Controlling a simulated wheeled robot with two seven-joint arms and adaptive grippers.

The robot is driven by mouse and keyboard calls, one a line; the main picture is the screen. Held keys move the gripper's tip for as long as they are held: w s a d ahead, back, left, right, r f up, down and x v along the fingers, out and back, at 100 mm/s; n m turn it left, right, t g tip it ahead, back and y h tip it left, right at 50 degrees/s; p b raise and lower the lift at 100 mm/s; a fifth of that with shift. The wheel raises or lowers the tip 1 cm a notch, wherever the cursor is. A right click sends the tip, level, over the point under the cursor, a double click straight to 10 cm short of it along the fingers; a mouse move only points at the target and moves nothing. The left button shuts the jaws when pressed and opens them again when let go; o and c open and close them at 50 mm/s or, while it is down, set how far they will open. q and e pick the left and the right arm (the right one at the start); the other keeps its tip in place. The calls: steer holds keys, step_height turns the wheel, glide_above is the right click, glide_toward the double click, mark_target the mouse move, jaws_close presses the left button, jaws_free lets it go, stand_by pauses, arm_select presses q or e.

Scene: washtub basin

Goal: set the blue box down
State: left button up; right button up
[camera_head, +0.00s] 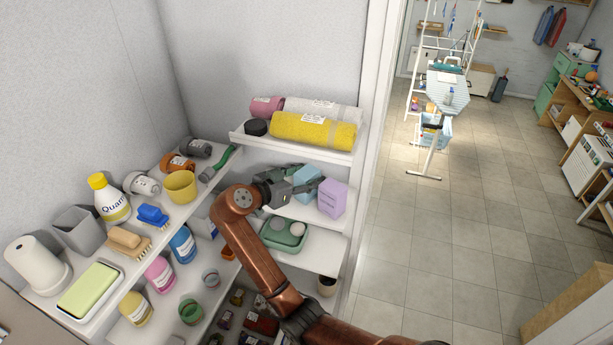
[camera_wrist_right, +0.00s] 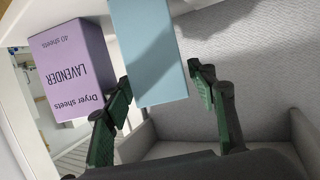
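The light blue box (camera_head: 306,179) stands upright on the middle shelf at the back, just left of a purple box. In the right wrist view the blue box (camera_wrist_right: 150,55) lies between the two green-padded fingers of my right gripper (camera_wrist_right: 162,80). The left finger looks close to or against its side; a narrow gap shows at the right finger, so the gripper looks slightly open around the box. In the head view my right gripper (camera_head: 290,186) reaches the box from the left and partly hides it. The box's underside is hidden. My left gripper is out of view.
The purple dryer-sheet box (camera_head: 332,198) stands close beside the blue box; it also shows in the wrist view (camera_wrist_right: 72,70). Rolled towels (camera_head: 313,132) lie on the shelf above. The left shelves hold bottles, brushes and cups.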

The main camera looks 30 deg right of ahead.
steer(key=shift+r, duration=0.25)
steer(key=b+v, duration=0.4)
steer(key=v, duration=0.8)
